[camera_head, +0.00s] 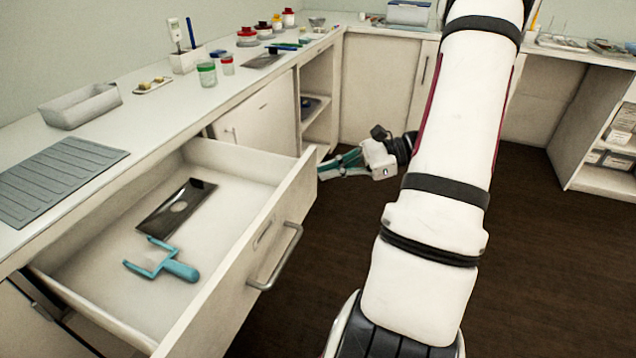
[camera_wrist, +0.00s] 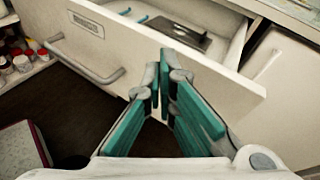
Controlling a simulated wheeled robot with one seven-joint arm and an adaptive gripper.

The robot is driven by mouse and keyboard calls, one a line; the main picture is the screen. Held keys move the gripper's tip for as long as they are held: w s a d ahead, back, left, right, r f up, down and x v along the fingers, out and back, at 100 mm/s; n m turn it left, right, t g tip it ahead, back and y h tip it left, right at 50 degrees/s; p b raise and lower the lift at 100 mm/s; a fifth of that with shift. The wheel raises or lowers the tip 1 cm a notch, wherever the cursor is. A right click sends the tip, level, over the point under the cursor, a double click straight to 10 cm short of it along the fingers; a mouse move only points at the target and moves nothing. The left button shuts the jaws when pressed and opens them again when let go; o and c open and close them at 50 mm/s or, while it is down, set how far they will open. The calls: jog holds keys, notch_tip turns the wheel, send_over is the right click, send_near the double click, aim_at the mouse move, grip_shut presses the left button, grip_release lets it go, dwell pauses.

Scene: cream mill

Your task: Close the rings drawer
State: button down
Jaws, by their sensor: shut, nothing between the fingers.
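The drawer (camera_head: 282,215) stands pulled far out from under the counter. In the wrist view the fingertips (camera_wrist: 161,78) are close to the drawer front (camera_wrist: 150,40), right of the handle (camera_wrist: 88,62); contact cannot be told.
The counter above holds a grey tray (camera_head: 80,106), a ridged mat (camera_head: 58,182), and several jars. A closed cabinet door (camera_head: 258,115) and open shelves (camera_head: 318,100) stand beyond the drawer. The dark floor (camera_head: 310,290) in front is clear.

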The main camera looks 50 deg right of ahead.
aim_at(316, 176)
jog(key=s+d+f+m+t+h+b, duration=0.1)
jog(key=s+d+f+m+t+h, duration=0.1)
jog(key=s+d+f+m+t, duration=0.25)
jog(key=s+d+f+m+t+h+b, duration=0.2)
jog(key=d+f+m+h, duration=0.1)
jog(key=d+f, duration=0.4)
jog(key=shift+y, duration=0.3)
jog(key=x, duration=0.4)
jog(key=r+b+x, duration=0.1)
jog(key=x, duration=0.4)
jog(key=b+x, duration=0.1)
jog(key=x, duration=0.4)
jog(key=shift+w+d+r, duration=0.15)
jog(key=shift+d+r, duration=0.15)
jog(key=shift+d, duration=0.15)
jog(key=shift+w, duration=0.1)
jog(key=b+x, duration=0.2)
jog(key=x, duration=3.1)
jog(key=shift+w+d+r+b, duration=0.1)
jog(key=shift+w+r+b, duration=0.15)
jog(key=shift+b, duration=0.15)
jog(key=shift+w+a+r, duration=0.1)
jog(key=shift+w+a, duration=0.1)
jog(key=shift+w, duration=0.25)
jog(key=shift+r, duration=0.1)
